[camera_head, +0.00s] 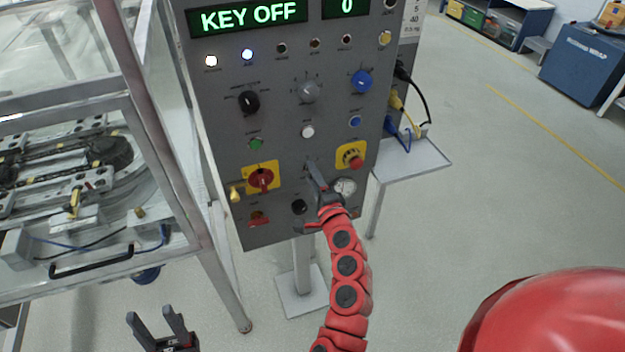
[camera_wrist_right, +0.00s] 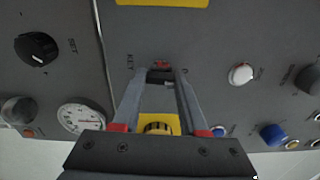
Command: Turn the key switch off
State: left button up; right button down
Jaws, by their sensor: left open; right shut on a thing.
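The key switch (camera_wrist_right: 161,66) shows in the right wrist view as a small part with a red top, beside the printed word KEY. My right gripper (camera_wrist_right: 162,78) is shut on it, its two fingertips at either side. In the head view, my right gripper (camera_head: 313,172) reaches the lower middle of the grey control panel (camera_head: 290,135) and mostly hides the switch. The green display (camera_head: 248,17) reads KEY OFF. My left gripper (camera_head: 158,325) is open and empty at the bottom left, well below the panel and apart from it.
Around the right gripper are a red rotary switch (camera_head: 261,179), a red emergency button (camera_head: 355,160) and a round gauge (camera_head: 344,188). A metal-framed machine (camera_head: 75,180) stands at the left. A small shelf (camera_head: 425,157) sticks out at the right.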

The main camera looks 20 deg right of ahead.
jog(key=shift+n, duration=0.5)
jog(key=shift+f, duration=0.1)
jog(key=shift+c, duration=2.2)
grip_release()
jog(key=s+p, duration=0.1)
jog(key=s, duration=1.6)
jog(key=shift+s+d, duration=0.2)
jog(key=shift+d, duration=0.05)
